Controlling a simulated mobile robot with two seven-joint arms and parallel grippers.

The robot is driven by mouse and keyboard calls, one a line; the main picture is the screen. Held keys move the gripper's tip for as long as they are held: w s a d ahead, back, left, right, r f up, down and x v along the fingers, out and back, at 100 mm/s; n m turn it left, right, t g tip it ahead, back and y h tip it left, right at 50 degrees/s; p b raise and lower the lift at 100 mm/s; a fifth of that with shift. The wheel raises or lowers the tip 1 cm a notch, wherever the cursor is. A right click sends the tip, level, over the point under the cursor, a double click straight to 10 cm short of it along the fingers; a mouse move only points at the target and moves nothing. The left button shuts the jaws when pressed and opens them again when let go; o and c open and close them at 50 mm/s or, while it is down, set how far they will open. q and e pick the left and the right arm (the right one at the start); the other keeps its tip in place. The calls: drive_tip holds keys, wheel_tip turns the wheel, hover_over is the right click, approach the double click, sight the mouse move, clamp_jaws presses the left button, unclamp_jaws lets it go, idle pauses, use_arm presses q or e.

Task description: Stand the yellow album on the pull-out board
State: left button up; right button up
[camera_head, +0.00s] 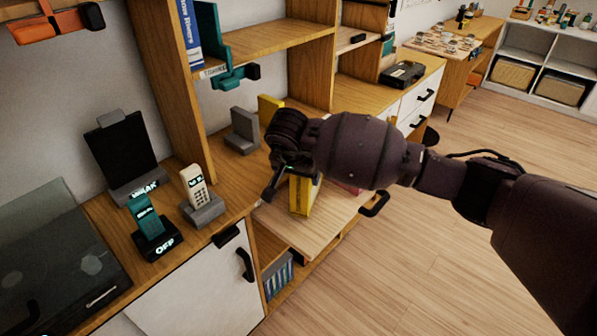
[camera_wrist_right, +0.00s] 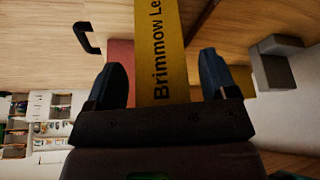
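The yellow album (camera_head: 301,196) stands upright on the pale pull-out board (camera_head: 292,232), below my right gripper (camera_head: 293,178). In the right wrist view, the yellow spine (camera_wrist_right: 162,50) with the letters "Brimmow Le" lies between the two fingers of my right gripper (camera_wrist_right: 163,85). A narrow gap shows on each side of the spine, so the fingers look open around it. My right wrist and arm hide the album's upper part in the head view. My left gripper is in neither view.
A flat reddish thing (camera_head: 347,187) lies on the board beside the album. A grey L-shaped block (camera_head: 243,131) and another yellow thing (camera_head: 269,105) stand on the counter behind.

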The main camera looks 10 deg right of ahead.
drive_tip(key=p+v, duration=0.1)
drive_tip(key=v, duration=1.1)
drive_tip(key=shift+r, duration=0.1)
